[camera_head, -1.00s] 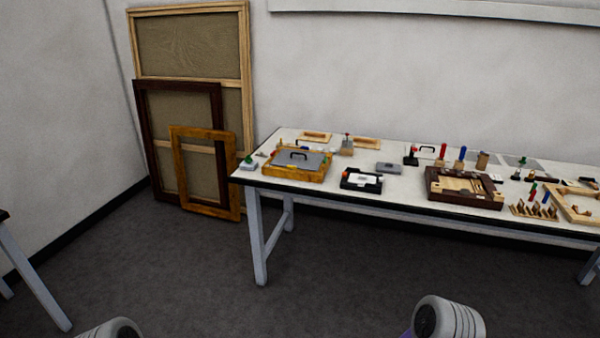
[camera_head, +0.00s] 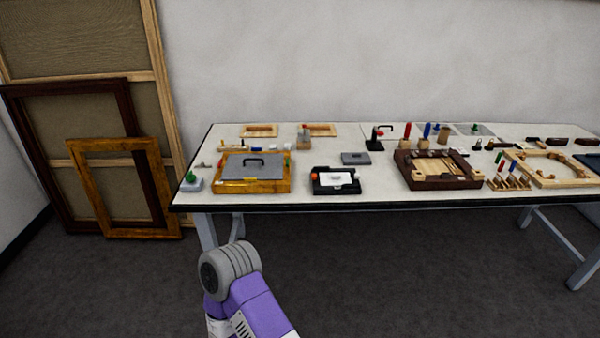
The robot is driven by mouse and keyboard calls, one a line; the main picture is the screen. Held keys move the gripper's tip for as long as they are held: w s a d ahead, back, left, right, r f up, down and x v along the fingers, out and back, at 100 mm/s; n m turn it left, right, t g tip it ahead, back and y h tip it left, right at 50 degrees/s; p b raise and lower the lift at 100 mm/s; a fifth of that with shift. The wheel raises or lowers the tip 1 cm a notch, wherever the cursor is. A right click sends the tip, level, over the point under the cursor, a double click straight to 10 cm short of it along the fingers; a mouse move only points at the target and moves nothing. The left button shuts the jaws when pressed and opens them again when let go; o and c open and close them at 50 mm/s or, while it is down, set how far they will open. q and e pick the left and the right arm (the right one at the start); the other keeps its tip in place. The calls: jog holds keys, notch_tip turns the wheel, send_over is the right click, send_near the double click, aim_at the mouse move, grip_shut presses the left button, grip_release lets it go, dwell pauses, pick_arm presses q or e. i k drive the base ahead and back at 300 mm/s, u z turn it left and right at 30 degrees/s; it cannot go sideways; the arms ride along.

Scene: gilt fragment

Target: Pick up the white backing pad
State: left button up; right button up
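A flat white piece (camera_head: 335,179), which may be the white backing pad, lies in a small black tray (camera_head: 336,191) near the front edge of the table. Neither of my grippers is in view. One grey and purple link of my arm shows at the bottom, below the table edge and away from the tray.
Picture frames (camera_head: 127,190) lean at the left wall.

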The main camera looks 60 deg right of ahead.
aim_at(325, 179)
jog(key=z, duration=0.55)
jog(key=i, duration=1.05)
jog(key=z, duration=1)
